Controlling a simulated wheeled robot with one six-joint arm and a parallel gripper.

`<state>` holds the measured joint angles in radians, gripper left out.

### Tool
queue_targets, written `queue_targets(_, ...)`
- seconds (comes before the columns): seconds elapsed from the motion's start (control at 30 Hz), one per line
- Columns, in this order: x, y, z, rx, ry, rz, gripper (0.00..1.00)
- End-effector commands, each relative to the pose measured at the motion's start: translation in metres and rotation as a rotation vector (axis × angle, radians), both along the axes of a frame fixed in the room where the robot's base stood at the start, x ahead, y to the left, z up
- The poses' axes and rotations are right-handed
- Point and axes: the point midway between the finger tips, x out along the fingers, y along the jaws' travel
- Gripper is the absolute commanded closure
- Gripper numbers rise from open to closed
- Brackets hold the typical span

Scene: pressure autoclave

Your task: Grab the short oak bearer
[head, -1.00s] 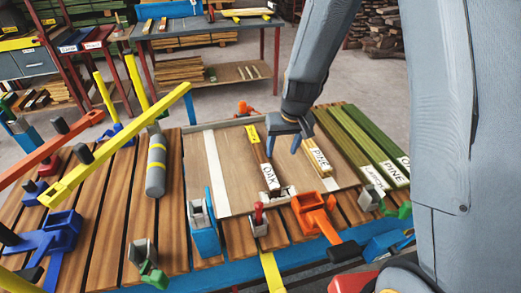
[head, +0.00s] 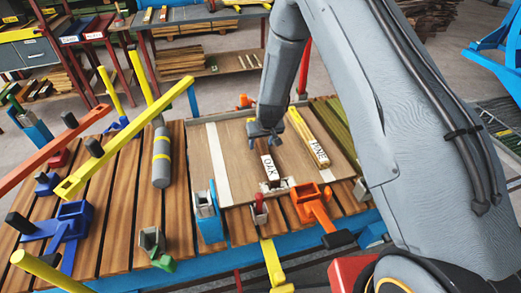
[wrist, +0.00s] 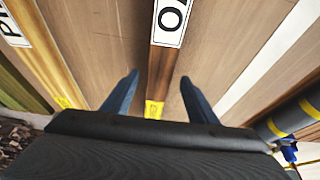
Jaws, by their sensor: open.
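The short oak bearer (head: 271,168) lies on the wooden board, its white OAK label facing up. In the head view my gripper (head: 266,140) is over its far part and hides it. In the wrist view the oak bearer (wrist: 160,65) runs between my two open fingers (wrist: 155,95), with its label at the top and its yellow end lower down. The fingers are on either side of it in the picture; I cannot tell how far above it they are. A pine bearer (head: 309,138) lies to its right.
The board (head: 235,150) has a white strip at left. A grey cylinder with yellow bands (head: 161,160) lies left of it. Orange (head: 312,205), blue and yellow clamps stand along the near edge and left. Green-topped lengths (head: 335,118) lie at right.

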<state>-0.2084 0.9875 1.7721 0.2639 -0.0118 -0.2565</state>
Motion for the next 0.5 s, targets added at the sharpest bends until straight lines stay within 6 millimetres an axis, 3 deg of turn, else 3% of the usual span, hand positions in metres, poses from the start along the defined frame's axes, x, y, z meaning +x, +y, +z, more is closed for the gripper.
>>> queue_targets(0.2, 0.011, 0.001, -0.025, 0.000, 0.001, 0.000, 0.47)
queue_targets(0.5, 0.013, 0.001, -0.027, 0.000, 0.000, 0.000, 0.49)
